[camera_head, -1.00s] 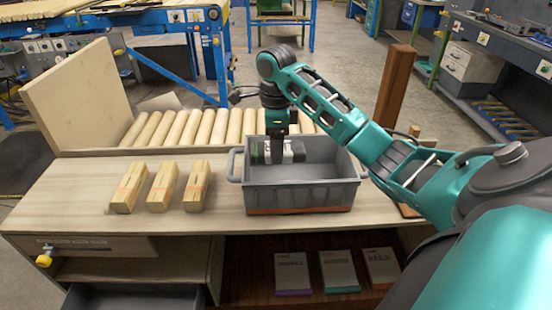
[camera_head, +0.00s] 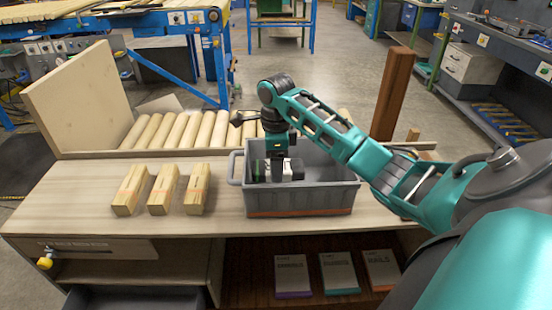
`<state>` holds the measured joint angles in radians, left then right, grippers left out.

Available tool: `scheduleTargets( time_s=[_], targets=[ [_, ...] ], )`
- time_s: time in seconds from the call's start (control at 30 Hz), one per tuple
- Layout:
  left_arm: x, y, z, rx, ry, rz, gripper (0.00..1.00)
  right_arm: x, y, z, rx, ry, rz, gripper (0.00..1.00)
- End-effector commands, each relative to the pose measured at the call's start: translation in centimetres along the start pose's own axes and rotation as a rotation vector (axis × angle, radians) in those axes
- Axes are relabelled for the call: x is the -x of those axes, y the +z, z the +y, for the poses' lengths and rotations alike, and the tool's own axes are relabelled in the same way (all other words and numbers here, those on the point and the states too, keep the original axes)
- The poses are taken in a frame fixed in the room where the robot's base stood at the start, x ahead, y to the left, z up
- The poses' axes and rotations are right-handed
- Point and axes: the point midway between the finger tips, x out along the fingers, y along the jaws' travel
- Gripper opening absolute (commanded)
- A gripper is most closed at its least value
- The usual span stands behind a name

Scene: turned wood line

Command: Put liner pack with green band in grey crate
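The grey crate (camera_head: 320,200) stands on the wooden bench top, with an orange strip along its lower front. My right gripper (camera_head: 277,172) reaches down into the crate's left half from behind. It appears shut on the liner pack (camera_head: 296,170), a dark and white pack with a green band at its left end. The gripper's fingers cover the middle of the pack. The pack lies level within the crate's outline, behind the front rim; whether it touches the floor I cannot tell. My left gripper is not in view.
Several wooden blocks (camera_head: 163,190) lie left of the crate. Wooden rollers (camera_head: 190,130) run behind it, and a tall brown post (camera_head: 393,92) stands to the right. Several packs (camera_head: 338,272) lie on the shelf below. An open drawer (camera_head: 135,297) is at lower left.

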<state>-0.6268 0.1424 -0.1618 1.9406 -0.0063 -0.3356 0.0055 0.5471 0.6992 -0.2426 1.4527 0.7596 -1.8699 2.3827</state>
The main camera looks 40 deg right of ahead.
Motion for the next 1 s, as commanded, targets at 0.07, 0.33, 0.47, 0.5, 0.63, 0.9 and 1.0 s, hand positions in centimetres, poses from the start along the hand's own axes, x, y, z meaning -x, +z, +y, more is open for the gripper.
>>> scheduleTargets(
  time_s=[0.07,0.33,0.47,0.5,0.63,0.9,1.0],
  targets=[
    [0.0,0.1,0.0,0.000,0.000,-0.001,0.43,0.0,0.0,0.0,0.000,0.000,0.000,0.70],
    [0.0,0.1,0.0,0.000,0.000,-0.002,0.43,0.0,0.0,0.0,0.000,0.000,0.000,0.89],
    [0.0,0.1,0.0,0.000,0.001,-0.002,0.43,0.0,0.0,0.0,0.000,-0.001,0.000,0.89],
    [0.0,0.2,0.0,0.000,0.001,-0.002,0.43,0.0,0.0,0.0,0.000,-0.001,0.000,0.89],
    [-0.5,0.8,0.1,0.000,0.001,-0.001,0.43,0.3,0.0,-0.1,0.000,-0.003,-0.002,0.89],
    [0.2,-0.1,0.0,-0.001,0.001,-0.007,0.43,6.5,0.0,-0.2,-0.001,-0.006,-0.002,0.89],
    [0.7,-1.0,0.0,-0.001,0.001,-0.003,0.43,8.8,-0.1,-0.2,0.000,-0.008,0.001,0.89]
  ],
)
